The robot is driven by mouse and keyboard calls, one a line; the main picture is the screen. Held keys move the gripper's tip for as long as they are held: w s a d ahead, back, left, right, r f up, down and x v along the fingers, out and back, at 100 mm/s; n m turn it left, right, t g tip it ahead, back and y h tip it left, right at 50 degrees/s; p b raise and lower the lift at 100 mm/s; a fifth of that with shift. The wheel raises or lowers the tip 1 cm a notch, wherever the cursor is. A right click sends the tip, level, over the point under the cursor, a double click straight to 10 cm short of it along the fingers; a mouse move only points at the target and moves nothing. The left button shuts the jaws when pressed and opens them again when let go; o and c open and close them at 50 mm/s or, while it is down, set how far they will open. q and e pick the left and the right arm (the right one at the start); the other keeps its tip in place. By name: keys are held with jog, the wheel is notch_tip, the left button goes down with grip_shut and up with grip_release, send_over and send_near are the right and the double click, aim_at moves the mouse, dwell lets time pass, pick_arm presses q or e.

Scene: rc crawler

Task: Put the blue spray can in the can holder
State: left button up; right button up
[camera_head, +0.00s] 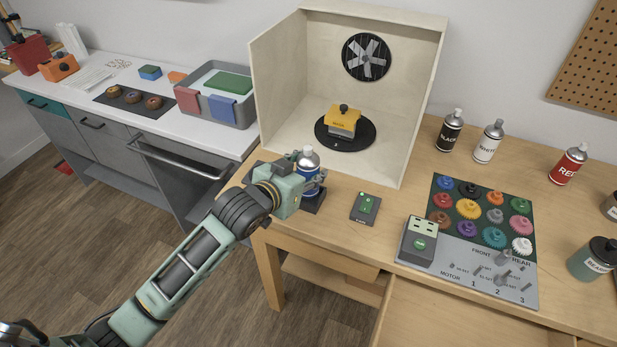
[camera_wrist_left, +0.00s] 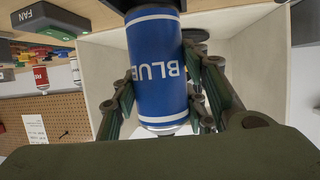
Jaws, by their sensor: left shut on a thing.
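The blue spray can (camera_head: 309,178) is upright at the front left of the wooden table, just outside the open booth. My left gripper (camera_head: 306,185) is shut around its body. In the left wrist view the can (camera_wrist_left: 158,70) shows its BLUE label, with a finger on each side, and the picture is upside down. The black can holder (camera_head: 314,203) is directly under the can. It also shows dark at the top edge of the wrist view (camera_wrist_left: 148,4). I cannot tell whether the can's base is seated in it or just above it. My right gripper is not in view.
A booth (camera_head: 280,90) holds a yellow part on a black turntable (camera_head: 355,142). A switch box (camera_head: 365,207) lies right of the holder. Black (camera_head: 450,132), white (camera_head: 488,143) and red (camera_head: 568,166) cans stand farther right, beyond a gear board (camera_head: 480,215).

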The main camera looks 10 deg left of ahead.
aim_at(308, 180)
pick_arm(q)
notch_tip(308, 180, down, 3)
jog(key=shift+r, duration=0.15)
jog(key=shift+f, duration=0.2)
jog(key=o, duration=1.3)
jog(key=shift+f, duration=0.15)
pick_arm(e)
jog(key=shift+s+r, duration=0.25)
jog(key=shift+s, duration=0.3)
pick_arm(q)
jog(key=shift+s, duration=0.1)
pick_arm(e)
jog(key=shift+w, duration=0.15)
pick_arm(q)
jog(key=b+v, duration=0.1)
jog(key=v, duration=1.1)
jog(key=shift+r, duration=0.2)
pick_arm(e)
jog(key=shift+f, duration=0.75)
